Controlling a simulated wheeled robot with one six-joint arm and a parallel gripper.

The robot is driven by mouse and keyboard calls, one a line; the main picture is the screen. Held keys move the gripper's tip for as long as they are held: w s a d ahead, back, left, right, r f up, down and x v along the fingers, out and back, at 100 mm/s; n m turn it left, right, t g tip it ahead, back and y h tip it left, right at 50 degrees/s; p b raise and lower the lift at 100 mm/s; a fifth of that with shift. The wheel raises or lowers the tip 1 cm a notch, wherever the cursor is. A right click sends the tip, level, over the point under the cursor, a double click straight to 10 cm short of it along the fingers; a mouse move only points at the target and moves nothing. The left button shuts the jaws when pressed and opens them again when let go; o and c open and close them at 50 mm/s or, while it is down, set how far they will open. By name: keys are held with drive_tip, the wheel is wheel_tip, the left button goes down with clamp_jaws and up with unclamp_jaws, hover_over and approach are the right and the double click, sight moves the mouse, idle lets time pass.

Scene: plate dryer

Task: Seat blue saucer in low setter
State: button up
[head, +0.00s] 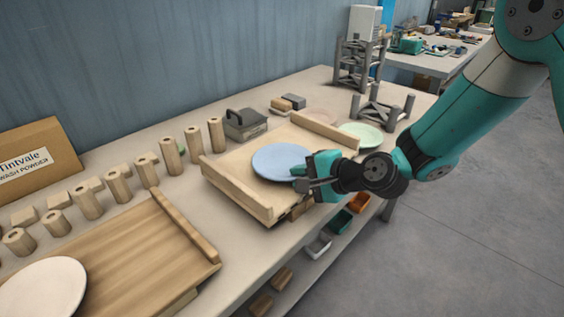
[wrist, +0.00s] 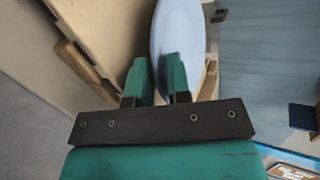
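The blue saucer (head: 280,160) is at the wooden tray in the middle of the table. I cannot tell whether it rests on the tray or is just above it. My gripper (head: 304,179) is at its right rim. In the wrist view the saucer (wrist: 179,30) reaches down to my gripper (wrist: 158,75), its rim between or just behind the two fingers. A gap shows between the fingers, and whether they press on the rim is not clear. A low grey post frame (head: 379,108), apparently the low setter, stands on the table beyond my gripper.
The wooden tray (head: 237,190) has raised edge bars. A pale green saucer (head: 362,134) lies by the low frame. A taller grey rack (head: 358,64) stands behind. Several wooden posts (head: 171,156) line the wall side. A white plate (head: 42,290) is front left.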

drive_tip(key=shift+w+a+f, duration=0.1)
drive_tip(key=shift+a, duration=0.05)
clamp_jaws()
